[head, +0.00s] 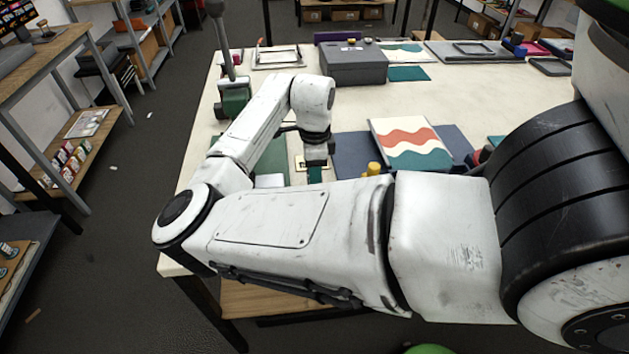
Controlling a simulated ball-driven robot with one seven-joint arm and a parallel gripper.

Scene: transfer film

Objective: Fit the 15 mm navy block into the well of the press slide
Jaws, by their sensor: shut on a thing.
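My gripper (316,159) points down over the front left part of the table, beyond my forearm. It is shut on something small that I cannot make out. A dark teal piece (315,175) shows just below the fingertips; whether it touches them I cannot tell. I cannot pick out the navy block. The press slide and its well cannot be made out either; my arm covers much of that area. A green device with a grey upright lever (233,101) stands at the table's left edge.
The cream worktable (290,88) has a grey box (352,66) at the back. A board with a wavy red and teal pattern (409,143) lies right of my gripper, on dark blue mats. A yellow piece (373,169) stands near my forearm. Shelves line the left.

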